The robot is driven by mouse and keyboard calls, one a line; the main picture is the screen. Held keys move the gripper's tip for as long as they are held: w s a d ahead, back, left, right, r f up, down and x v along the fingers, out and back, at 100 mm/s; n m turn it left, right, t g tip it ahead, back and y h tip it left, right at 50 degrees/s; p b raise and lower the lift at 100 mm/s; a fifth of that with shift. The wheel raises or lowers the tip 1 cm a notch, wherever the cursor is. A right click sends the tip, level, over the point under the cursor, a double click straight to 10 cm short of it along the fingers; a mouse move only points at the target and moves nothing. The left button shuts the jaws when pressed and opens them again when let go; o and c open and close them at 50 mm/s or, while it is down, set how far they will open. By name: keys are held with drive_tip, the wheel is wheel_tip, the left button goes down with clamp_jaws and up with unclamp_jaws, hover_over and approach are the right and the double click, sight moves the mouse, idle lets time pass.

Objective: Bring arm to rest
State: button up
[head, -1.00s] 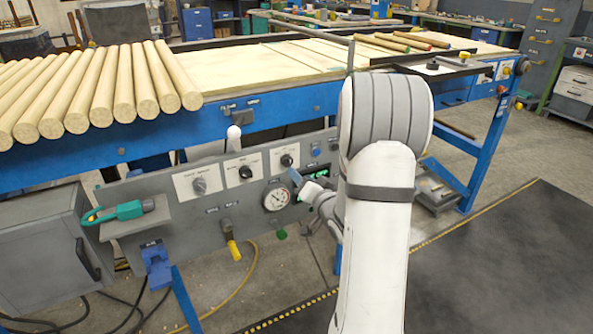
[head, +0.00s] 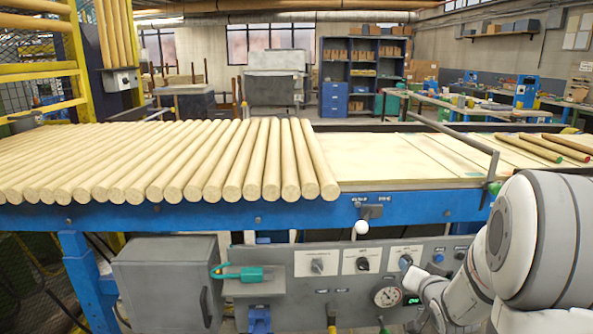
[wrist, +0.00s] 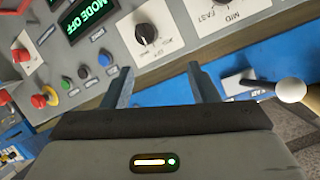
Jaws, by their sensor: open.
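My arm (head: 530,240) shows at the lower right of the head view, its white links bent in front of the control panel (head: 340,262). My gripper (wrist: 165,88) is open in the wrist view, its two grey fingers apart with nothing between them. Beyond the fingertips is a black rotary knob (wrist: 145,33) on a white plate, apart from the fingers. A green display (wrist: 84,25) at the upper left reads "MODE OFF". In the head view the gripper's end is small beside the panel's right knob (head: 405,262).
A row of round wooden bars (head: 180,160) lies on the blue-framed line (head: 250,213). Darker bars (head: 530,148) lie at its right end. A white-balled lever (wrist: 290,88) sticks out right of the gripper. A teal tool (head: 240,273) rests on a panel shelf. A pressure gauge (head: 387,296) is low on the panel.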

drive_tip(key=s+a+r+n+g+p, duration=0.2)
drive_tip(key=s+a+r+g+p, duration=0.2)
drive_tip(key=s, duration=0.4)
drive_tip(key=s+a+r+n+g+p, duration=0.1)
drive_tip(key=s+a+r+g+p, duration=0.2)
drive_tip(key=s+a+r+p, duration=0.2)
drive_tip(key=s+a+r+n+g+y+p, duration=0.1)
drive_tip(key=s+a+r+g+p, duration=0.3)
drive_tip(key=s+r, duration=0.5)
drive_tip(key=s+a+n+p, duration=0.1)
drive_tip(key=s+a, duration=0.1)
drive_tip(key=s, duration=0.2)
drive_tip(key=shift+s+a+r+n+g, duration=0.15)
drive_tip(key=shift+a+n+g, duration=0.1)
drive_tip(key=shift+n+g, duration=0.05)
drive_tip(key=shift+c, duration=0.4)
